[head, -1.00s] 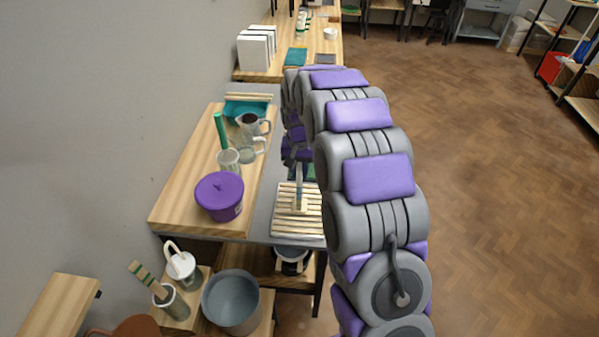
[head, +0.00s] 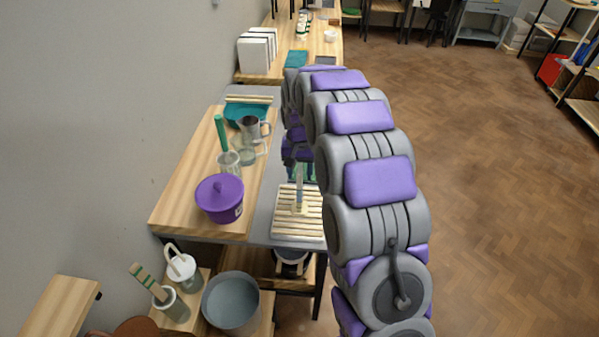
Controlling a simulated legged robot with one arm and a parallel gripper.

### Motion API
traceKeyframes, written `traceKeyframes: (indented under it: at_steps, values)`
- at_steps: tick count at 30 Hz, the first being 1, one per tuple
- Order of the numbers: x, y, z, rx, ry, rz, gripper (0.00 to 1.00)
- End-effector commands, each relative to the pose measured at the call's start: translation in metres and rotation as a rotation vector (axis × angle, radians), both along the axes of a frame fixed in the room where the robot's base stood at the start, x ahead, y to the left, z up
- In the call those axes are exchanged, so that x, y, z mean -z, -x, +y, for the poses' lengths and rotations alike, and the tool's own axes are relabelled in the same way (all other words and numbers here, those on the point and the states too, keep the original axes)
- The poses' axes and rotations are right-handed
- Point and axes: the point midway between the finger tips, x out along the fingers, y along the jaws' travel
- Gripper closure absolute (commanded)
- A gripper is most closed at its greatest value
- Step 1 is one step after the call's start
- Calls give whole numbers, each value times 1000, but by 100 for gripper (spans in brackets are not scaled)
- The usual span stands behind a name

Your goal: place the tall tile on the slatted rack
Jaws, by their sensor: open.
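The slatted rack (head: 283,222) is pale wood and lies on the grey worktop, left of my arm. A narrow pale upright piece, seemingly the tall tile (head: 299,190), stands on the slats near the rack's far half. Its exact footing is too small to tell. My gripper (head: 300,172) is open, just beyond the upright piece and near its top. It looks apart from the piece, but the arm hides part of the gripper and the rack's right side.
A grey bucket (head: 231,302) stands below in front. Open floor lies right.

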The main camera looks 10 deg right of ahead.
Motion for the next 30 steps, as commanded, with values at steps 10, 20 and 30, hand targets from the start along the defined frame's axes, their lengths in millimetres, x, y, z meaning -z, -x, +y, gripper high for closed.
traceKeyframes:
  at_steps: [10, 20, 30]
  values:
    - [-71, -2, 0, 0, 1, -6, 53]
    - [-109, -1, 0, 0, 0, 0, 53]
    - [-121, 18, 1, -18, -1, 6, 53]
